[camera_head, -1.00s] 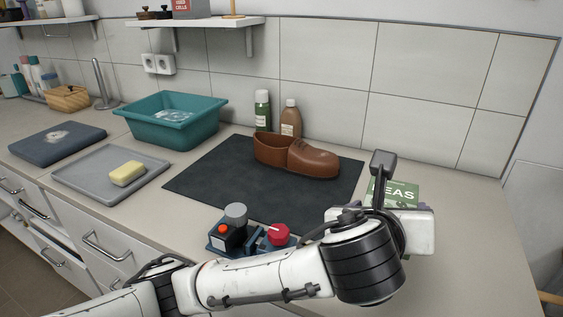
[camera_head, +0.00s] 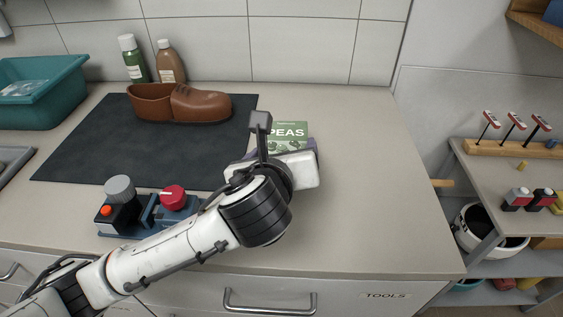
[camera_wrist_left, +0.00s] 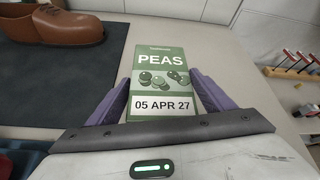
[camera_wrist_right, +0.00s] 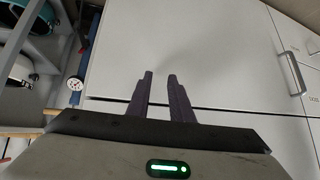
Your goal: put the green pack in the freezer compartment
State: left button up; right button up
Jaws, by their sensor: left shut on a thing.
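The green pack (camera_head: 287,132), labelled PEAS, is in my left gripper (camera_head: 283,146) over the right part of the counter. In the left wrist view the pack (camera_wrist_left: 161,75) shows its label and the date 05 APR 27, and the purple fingers (camera_wrist_left: 160,100) are shut on its two sides. Whether its bottom touches the counter I cannot tell. My right gripper (camera_wrist_right: 159,88) shows only in its wrist view, its fingers apart with nothing between them, in front of white cabinet fronts (camera_wrist_right: 190,55). No freezer compartment can be made out.
A brown shoe (camera_head: 195,106) stands on a dark mat (camera_head: 90,150), with two bottles (camera_head: 170,65) behind it. A device with red and grey knobs (camera_head: 172,198) sits near the front edge. The counter right of the pack is clear. A shelf unit (camera_head: 500,175) stands farther right.

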pick_arm(q)
notch_tip(320, 180, down, 3)
jog(key=shift+r, duration=0.1)
jog(key=o, duration=1.3)
